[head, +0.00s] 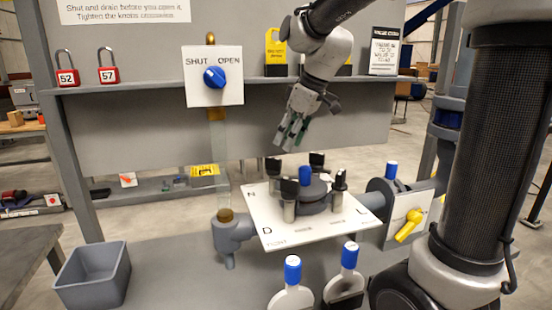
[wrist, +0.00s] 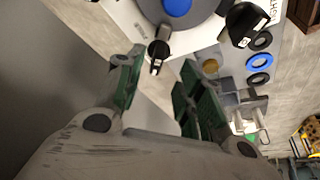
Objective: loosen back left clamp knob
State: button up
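The back left clamp knob (head: 273,166) is black and upright on the white plate marked N, D, L. Other black clamp knobs stand front left (head: 289,189), back right (head: 317,160) and front right (head: 340,178) around a dark round lid with a blue top (head: 305,175). My gripper (head: 291,132) is open and empty, pointing down above the back of the lid, apart from the knobs. In the wrist view its green-padded fingers (wrist: 160,85) are spread. A small black knob (wrist: 158,50) lies beyond them; I cannot tell which one it is.
A grey back panel with a shelf and a SHUT/OPEN valve dial (head: 215,77) stands behind. A grey bin (head: 93,276) sits lower left.

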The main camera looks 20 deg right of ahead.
aim_at(278, 160)
jog(key=x, duration=0.8)
jog(key=shift+w+a, duration=0.25)
jog(key=shift+r, duration=0.1)
jog(key=shift+c, duration=0.5)
grip_shut()
